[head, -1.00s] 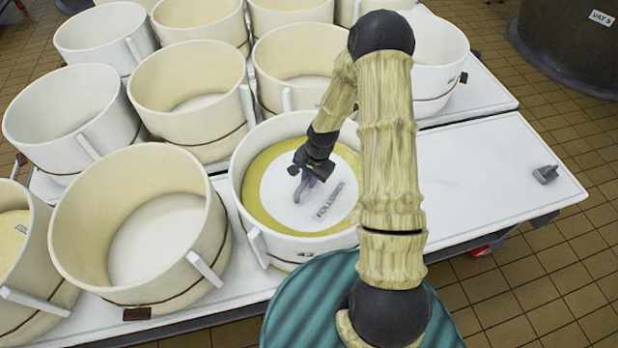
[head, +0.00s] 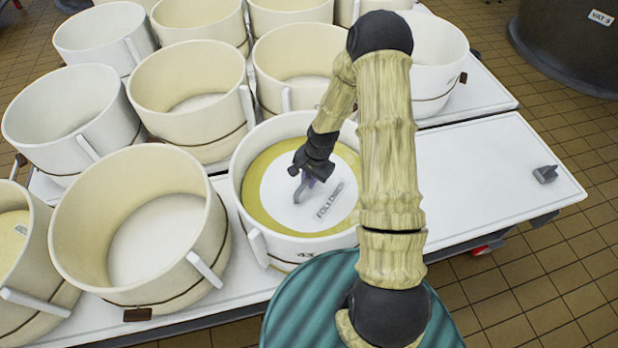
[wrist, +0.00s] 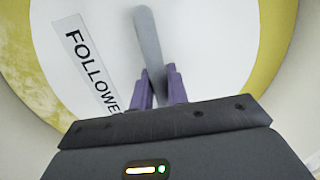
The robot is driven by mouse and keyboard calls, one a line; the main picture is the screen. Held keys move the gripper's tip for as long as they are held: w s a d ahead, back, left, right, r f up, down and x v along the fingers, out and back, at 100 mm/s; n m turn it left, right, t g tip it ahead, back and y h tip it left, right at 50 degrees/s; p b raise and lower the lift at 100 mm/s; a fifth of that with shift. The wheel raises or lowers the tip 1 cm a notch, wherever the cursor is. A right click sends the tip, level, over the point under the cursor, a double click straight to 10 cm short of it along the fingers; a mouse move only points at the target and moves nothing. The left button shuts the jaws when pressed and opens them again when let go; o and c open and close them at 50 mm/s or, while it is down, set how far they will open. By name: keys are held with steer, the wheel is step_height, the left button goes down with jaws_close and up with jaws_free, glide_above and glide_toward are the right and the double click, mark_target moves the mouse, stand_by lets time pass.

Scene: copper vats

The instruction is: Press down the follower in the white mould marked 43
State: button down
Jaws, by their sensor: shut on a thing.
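The white mould marked 43 (head: 273,245) stands at the front of the table, its number on the near outer wall. Inside it the white round follower (head: 277,205), labelled FOLLOWER, lies with a yellow ring around its edge. The follower also fills much of the wrist view (wrist: 215,45). My gripper (head: 303,186) is over the follower inside the mould's rim, its purple fingers (wrist: 160,85) shut on a grey upright bar (wrist: 149,42), which looks like the follower's handle. My fingers hide the lower part of the bar, and my arm hides the mould's right side.
Several empty cream moulds stand close on the left and behind; the nearest is a large one (head: 68,235). The white table (head: 470,180) is clear on the right except for a small grey object (head: 545,174). A dark vat (head: 570,45) stands at the back right.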

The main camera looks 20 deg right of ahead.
mark_target(319, 186)
steer(key=shift+s+f, duration=0.2)
steer(key=c, duration=1.3)
jaws_free()
steer(key=shift+w, duration=0.15)
steer(key=shift+r, duration=0.1)
steer(key=shift+r, duration=0.1)
step_height(319, 186, up, 17)
steer(key=d, duration=0.3)
steer(key=shift+s, duration=0.35)
